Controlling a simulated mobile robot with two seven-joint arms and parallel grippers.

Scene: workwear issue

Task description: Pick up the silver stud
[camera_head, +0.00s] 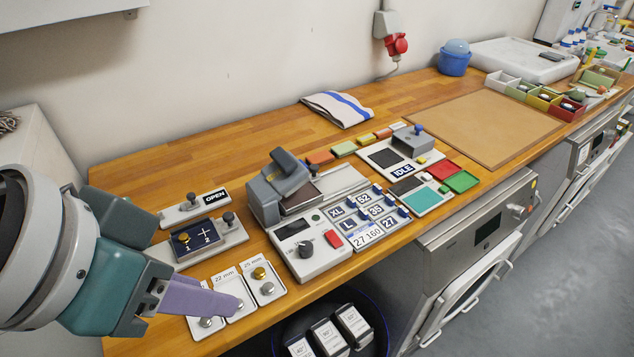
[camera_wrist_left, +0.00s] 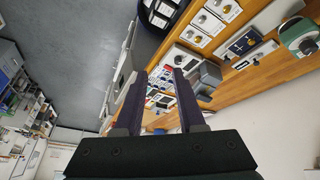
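Small studs sit in white trays at the front edge of the bench. A silver stud (camera_head: 206,322) is in the left tray, and another silver stud (camera_head: 267,288) is in the right tray below a gold stud (camera_head: 259,273). A middle tray (camera_head: 226,276) is marked 22 mm and is partly hidden by my left gripper (camera_head: 236,305), whose purple fingers reach over the trays. In the left wrist view the two fingers stand apart with nothing between them (camera_wrist_left: 159,76). The trays (camera_wrist_left: 210,22) show there beyond the fingers, off to the right. My right gripper is not in view.
A blue stud block (camera_head: 196,239) and an OPEN-labelled bar (camera_head: 193,207) lie behind the trays. A grey press (camera_head: 279,187) and a control box (camera_head: 308,252) stand to the right. Labelled boxes (camera_head: 328,336) sit in a dark bin below the bench edge.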

